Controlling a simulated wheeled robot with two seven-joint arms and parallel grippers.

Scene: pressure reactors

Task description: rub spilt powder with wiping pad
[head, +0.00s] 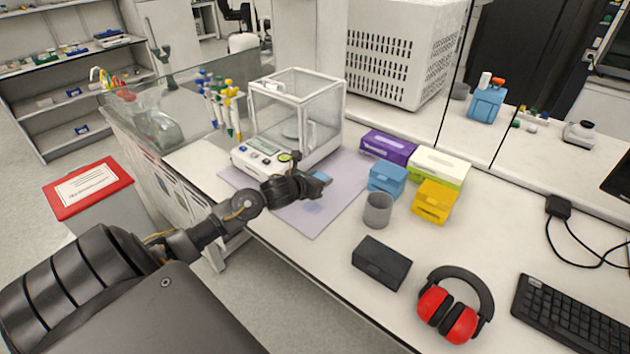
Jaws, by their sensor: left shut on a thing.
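My left gripper (320,186) reaches in from the left, over the pale lilac mat (345,205) in front of the balance. I cannot tell whether the pad is touching the mat. No spilt powder can be made out; the gripper and arm hide part of the mat. My right gripper is not in view.
A glass-sided balance (297,115) stands just behind the gripper. To the right are a grey cup (378,209), blue box (387,180), yellow box (435,201), black box (381,263) and red ear defenders (452,308). Pipettes (222,100) stand left of the balance.

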